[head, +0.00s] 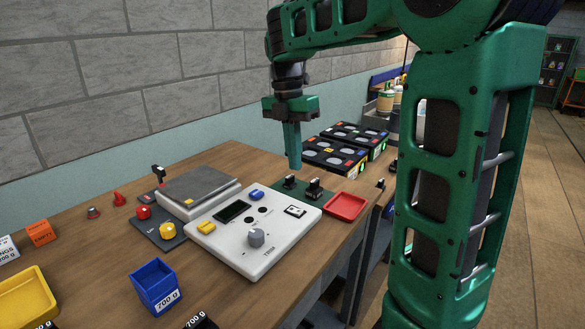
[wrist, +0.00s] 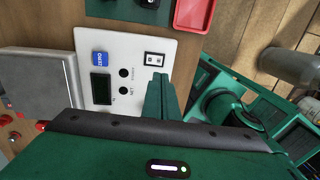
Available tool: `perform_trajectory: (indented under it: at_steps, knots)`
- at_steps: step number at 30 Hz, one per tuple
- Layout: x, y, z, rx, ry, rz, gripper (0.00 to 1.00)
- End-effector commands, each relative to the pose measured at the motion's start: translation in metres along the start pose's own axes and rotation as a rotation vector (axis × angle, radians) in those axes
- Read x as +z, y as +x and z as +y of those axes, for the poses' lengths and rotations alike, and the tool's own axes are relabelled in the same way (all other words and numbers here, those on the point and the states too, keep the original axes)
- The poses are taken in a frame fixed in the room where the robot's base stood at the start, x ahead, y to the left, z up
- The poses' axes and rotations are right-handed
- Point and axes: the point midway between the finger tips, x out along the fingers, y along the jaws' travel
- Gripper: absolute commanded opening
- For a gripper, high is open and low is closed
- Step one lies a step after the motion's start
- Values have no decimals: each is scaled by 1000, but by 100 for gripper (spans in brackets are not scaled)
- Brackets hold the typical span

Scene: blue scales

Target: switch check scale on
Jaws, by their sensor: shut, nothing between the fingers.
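The scale has a grey weighing plate (head: 199,186) on a white base, with a white control panel (head: 262,262) beside it on the table. The panel carries a dark display (head: 233,211), a blue button (head: 256,195), a yellow button (head: 206,227), a grey knob (head: 256,237) and a black-and-white rocker switch (head: 295,211). In the wrist view the rocker switch (wrist: 153,58) lies just beyond my fingertips; its on/off position is too small to tell. My gripper (head: 295,167) is shut and empty, pointing down, apparently above the panel's far side.
A green plate with black switches (head: 300,188) and a red tray (head: 346,206) stand by the panel. Black units with round discs (head: 333,156) are behind. A blue bin (head: 154,286), yellow tray (head: 25,299) and red and yellow knobs (head: 167,230) are on the left.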

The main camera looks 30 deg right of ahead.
Motion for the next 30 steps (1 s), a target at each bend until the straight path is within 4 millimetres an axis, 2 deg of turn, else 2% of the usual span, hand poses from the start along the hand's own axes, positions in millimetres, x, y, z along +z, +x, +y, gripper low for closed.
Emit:
perform_trajectory:
  at_steps: [12,18,24,30]
  knots:
    - [0,78,-1,-3,2,2,0]
    - [0,106,-1,-2,2,1,0]
    - [0,118,0,1,2,0,0]
    - [0,120,0,1,2,0,0]
